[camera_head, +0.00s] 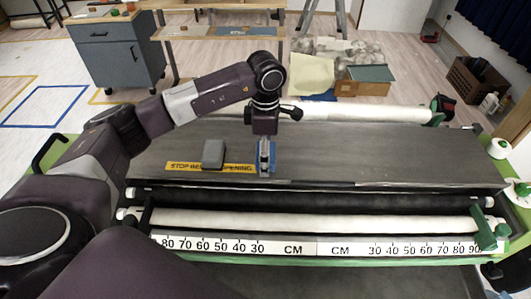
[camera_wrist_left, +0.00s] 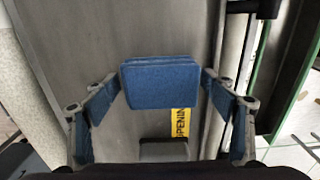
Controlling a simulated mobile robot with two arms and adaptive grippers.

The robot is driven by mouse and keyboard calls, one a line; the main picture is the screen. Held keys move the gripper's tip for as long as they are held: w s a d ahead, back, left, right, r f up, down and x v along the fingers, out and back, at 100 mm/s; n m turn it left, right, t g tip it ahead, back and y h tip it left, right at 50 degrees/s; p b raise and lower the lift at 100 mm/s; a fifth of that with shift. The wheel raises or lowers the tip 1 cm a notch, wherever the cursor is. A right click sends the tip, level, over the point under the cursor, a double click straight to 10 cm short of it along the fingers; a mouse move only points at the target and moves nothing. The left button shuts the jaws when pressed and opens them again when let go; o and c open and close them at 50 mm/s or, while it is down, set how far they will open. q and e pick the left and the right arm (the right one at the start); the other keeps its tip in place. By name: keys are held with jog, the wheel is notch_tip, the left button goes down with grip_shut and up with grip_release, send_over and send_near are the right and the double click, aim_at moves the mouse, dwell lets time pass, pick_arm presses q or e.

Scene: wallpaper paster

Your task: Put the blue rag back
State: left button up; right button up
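The blue rag (camera_wrist_left: 160,84) is a thick, block-like blue pad in the middle of the left wrist view. The fingers of my left gripper (camera_wrist_left: 160,80) close in from both sides and touch its left and right edges. In the head view my left gripper (camera_head: 266,150) points down over the grey table top (camera_head: 370,155), with blue (camera_head: 266,172) showing at its tips. Whether the rag's underside touches the table cannot be told. My right gripper is not in view.
A dark grey block (camera_head: 213,153) lies left of the gripper on a yellow warning strip (camera_head: 188,167). It also shows in the left wrist view (camera_wrist_left: 164,150). White rollers (camera_head: 330,220) and a CM scale (camera_head: 350,248) run along the near side. The table's right part is clear.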

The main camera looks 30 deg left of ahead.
pick_arm(q)
jog(key=shift+r, duration=0.1)
jog(key=shift+r+p, duration=0.2)
jog(key=shift+p, duration=0.3)
jog(key=r+b, duration=0.1)
jog(key=r, duration=0.1)
jog(key=r+b, duration=0.1)
jog(key=r, duration=0.1)
jog(key=r+b, duration=0.1)
jog(key=r, duration=0.1)
jog(key=shift+s+d+r, duration=0.15)
jog(key=shift+d+r, duration=0.15)
jog(key=shift+r+b, duration=0.3)
jog(key=shift+r, duration=0.15)
jog(key=shift+s, duration=0.1)
